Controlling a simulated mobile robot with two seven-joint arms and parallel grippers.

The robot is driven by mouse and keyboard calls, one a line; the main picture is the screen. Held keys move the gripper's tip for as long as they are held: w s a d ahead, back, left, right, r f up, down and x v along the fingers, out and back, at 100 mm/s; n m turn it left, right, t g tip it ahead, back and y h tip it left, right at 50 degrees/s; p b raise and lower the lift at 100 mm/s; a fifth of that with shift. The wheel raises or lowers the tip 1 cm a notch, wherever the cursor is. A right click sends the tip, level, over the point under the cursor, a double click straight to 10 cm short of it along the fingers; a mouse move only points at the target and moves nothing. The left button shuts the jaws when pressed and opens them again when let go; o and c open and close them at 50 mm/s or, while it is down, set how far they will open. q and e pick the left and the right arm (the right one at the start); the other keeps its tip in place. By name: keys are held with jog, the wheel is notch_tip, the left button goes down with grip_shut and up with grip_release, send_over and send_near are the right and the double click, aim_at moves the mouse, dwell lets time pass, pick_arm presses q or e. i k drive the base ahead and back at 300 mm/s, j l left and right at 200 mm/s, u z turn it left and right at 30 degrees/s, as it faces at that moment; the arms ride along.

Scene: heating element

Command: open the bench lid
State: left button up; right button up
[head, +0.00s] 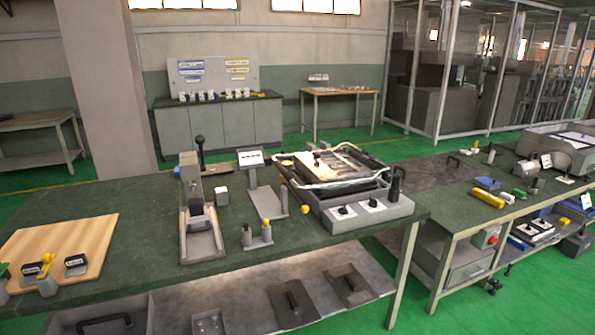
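A flat dark grey panel (425,183) lies level between the left bench and the right bench, and looks like a shut lid. A small black handle (453,160) stands at its far right side. I cannot tell for sure that this panel is the bench lid. The left part of the panel is partly hidden behind a grey device with an open-topped frame (370,212). Neither of my grippers is in view.
The left green-topped bench (110,225) carries a wooden board (70,240), a press-like device (200,215) and a small display stand (262,185). The right bench (470,215) holds blue and yellow blocks and a grey machine (565,145). Loose plates lie on the shelf below.

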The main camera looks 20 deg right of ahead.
aim_at(336, 170)
jog(key=i+l, duration=0.2)
jog(key=l, duration=0.15)
jog(key=i+l, duration=0.2)
jog(key=l, duration=0.2)
jog(key=i+l, duration=0.15)
jog(key=l, duration=0.2)
jog(key=i+l, duration=0.2)
jog(key=l, duration=0.2)
jog(key=i+l, duration=0.2)
jog(key=l, duration=0.15)
jog(key=i+l, duration=0.2)
jog(key=l, duration=0.2)
jog(key=i+l, duration=0.15)
jog(key=l, duration=0.2)
jog(key=i+u, duration=0.05)
